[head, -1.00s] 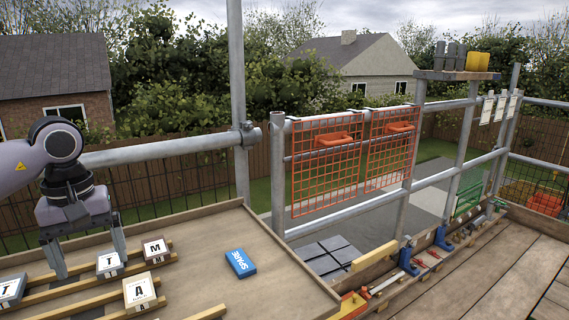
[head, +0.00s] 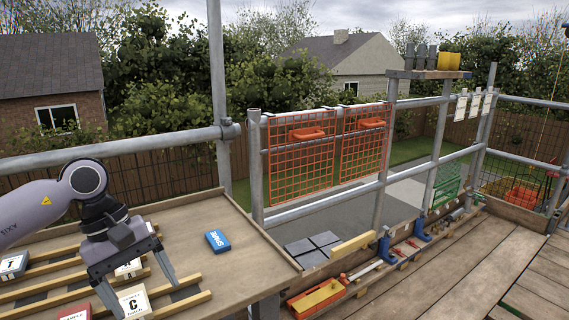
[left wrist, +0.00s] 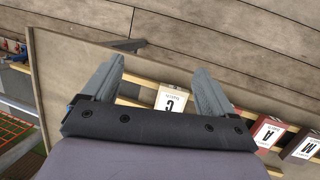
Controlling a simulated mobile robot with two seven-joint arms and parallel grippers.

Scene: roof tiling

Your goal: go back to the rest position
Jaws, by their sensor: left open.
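My left gripper (head: 143,298) is open and empty, fingers spread and pointing down over the wooden tile board (head: 235,262) at the lower left of the head view. My right gripper is not in view.
A tile marked T (head: 13,264) and a red-edged tile (head: 75,314) sit on the battens. A blue SPARE block (head: 217,240) lies on the bare part of the board. Scaffold rails and orange mesh panels (head: 302,165) stand behind. Grey slabs (head: 312,248) lie right of the board.

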